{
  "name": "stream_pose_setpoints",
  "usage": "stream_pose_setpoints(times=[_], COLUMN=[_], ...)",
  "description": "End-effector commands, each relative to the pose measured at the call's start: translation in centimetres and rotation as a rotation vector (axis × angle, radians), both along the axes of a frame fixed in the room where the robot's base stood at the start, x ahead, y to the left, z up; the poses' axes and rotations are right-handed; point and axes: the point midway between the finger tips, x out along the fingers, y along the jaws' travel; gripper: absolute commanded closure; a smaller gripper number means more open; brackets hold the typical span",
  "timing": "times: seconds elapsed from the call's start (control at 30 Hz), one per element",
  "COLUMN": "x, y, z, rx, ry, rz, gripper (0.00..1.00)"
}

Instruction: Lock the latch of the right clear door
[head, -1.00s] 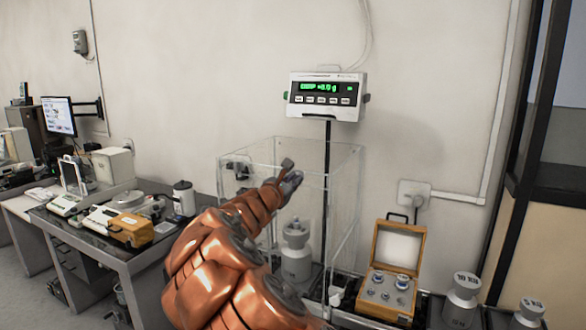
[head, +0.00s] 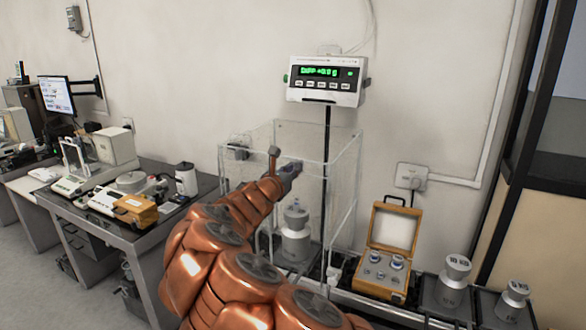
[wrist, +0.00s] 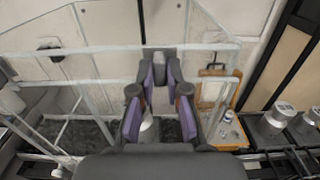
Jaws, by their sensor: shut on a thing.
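The clear box (head: 344,190) with its see-through walls and doors stands on the balance at the middle of the head view. My gripper (head: 291,169) is at the box's upper front edge. In the wrist view, my gripper (wrist: 159,78) has its purple-padded fingers close together around a small grey piece (wrist: 158,58) at the upper clear rail, which looks like the latch. The fingers hide most of it, and its lock position cannot be told. A grey weight (head: 295,238) stands inside the box.
The display (head: 326,76) is on a post behind the box. An open wooden weight case (head: 380,278) and large weights (head: 453,285) stand to the right. A side table (head: 135,225) with balances is at the left. A black frame (head: 520,140) rises at the far right.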

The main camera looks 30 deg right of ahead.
Motion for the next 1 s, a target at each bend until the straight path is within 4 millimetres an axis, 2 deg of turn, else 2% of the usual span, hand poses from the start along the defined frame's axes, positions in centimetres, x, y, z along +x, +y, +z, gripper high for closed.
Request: stream_pose_setpoints(times=[0.2, 0.23, 0.47, 0.77, 1.0], x=[0.0, 0.0, 0.0, 0.0, -0.9], y=[0.0, 0.0, 0.0, 0.1, 1.5], z=[-0.2, -0.2, -0.1, 0.0, 0.0], rx=[0.001, 0.001, 0.000, 0.001, -0.002], ry=[0.003, 0.003, 0.001, 0.001, 0.001], rz=[0.000, 0.000, 0.000, 0.000, 0.001], gripper=[1.00, 0.85, 0.61, 0.60, 0.60])
